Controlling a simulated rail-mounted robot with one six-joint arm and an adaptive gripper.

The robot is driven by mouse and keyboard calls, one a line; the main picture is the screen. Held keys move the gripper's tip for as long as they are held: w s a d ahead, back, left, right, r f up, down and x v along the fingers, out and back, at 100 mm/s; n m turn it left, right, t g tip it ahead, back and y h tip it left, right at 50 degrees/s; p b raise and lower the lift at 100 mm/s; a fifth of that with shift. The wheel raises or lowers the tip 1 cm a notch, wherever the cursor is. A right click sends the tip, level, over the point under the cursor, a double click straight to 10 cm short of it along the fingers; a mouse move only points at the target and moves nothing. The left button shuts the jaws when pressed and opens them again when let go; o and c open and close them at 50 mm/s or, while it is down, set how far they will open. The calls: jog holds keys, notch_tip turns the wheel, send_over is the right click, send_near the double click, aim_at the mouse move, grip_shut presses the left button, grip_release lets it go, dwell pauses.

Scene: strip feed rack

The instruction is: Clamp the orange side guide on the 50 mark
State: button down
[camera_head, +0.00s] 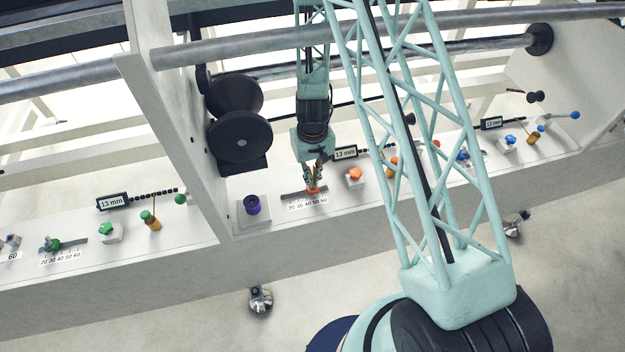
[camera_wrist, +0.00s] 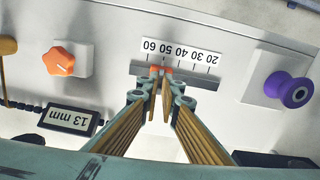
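The orange side guide (camera_wrist: 138,68) sits on its grey rail (camera_wrist: 205,82), partly hidden by my fingers in the wrist view. My gripper (camera_wrist: 160,78) is down at the guide, its fingertips a narrow gap apart with orange showing between and beside them. I cannot tell if they grip it or only straddle it. The scale (camera_wrist: 182,54) appears upside down in the wrist view, with 60 at left and 20 at right. The fingertips are near the 50 and 60 end. In the head view, my gripper (camera_head: 314,184) covers much of the orange guide (camera_head: 313,191) above the scale (camera_head: 307,203).
An orange star knob (camera_wrist: 59,61) and a 13 mm display (camera_wrist: 70,119) are left of the guide in the wrist view. A purple knob (camera_wrist: 289,90) is at right. In the head view, a white upright (camera_head: 172,130) and black rollers (camera_head: 240,137) stand left of my arm.

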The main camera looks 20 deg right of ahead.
jog(key=c, duration=2.9)
grip_release()
jog(key=shift+n, duration=0.4)
